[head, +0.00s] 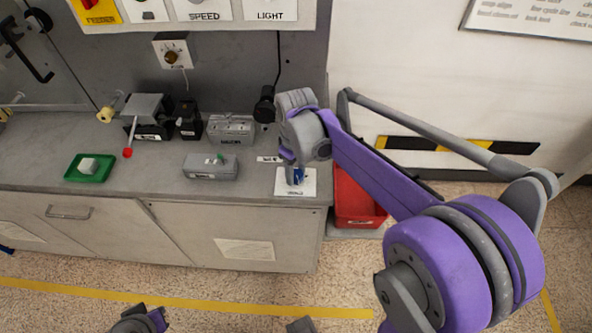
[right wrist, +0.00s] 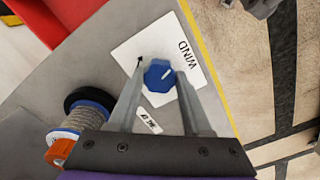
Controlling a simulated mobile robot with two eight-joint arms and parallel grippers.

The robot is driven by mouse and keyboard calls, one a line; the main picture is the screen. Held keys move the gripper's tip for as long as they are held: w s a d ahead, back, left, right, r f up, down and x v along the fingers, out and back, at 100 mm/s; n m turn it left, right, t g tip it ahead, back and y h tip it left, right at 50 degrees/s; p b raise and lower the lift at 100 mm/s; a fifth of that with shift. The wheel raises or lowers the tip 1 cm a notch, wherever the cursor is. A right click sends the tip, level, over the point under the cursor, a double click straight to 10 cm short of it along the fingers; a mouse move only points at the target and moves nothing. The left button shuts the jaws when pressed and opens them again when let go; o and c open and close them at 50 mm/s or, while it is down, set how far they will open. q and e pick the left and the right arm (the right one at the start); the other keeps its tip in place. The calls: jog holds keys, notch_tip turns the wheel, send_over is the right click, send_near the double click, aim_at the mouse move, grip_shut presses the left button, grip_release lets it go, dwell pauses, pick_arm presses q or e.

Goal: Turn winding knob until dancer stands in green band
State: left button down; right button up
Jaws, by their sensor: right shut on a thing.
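The blue winding knob (right wrist: 159,75) stands on a white plate (right wrist: 128,50) marked WIND, with a black arrow printed on it. My right gripper (right wrist: 157,88) is shut on the knob, one finger on each side. In the head view the knob (head: 299,174) is partly hidden by the gripper. A grey box (head: 210,167) left of the plate has a small green and red mark; I cannot make out a dancer or its band. Part of my left arm shows at the bottom edge.
A green tray (head: 70,177) with a grey block, a lever with a red ball (head: 127,153) and a grey labelled box (head: 231,129) stand on the bench. A red bin (head: 352,200) is right of the bench. A spool (right wrist: 88,115) is near the plate.

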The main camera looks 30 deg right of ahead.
grip_shut()
jog(key=shift+m, duration=0.3)
jog(key=m, duration=0.2)
jog(key=shift+m, duration=2.7)
jog(key=o, duration=1.2)
grip_release()
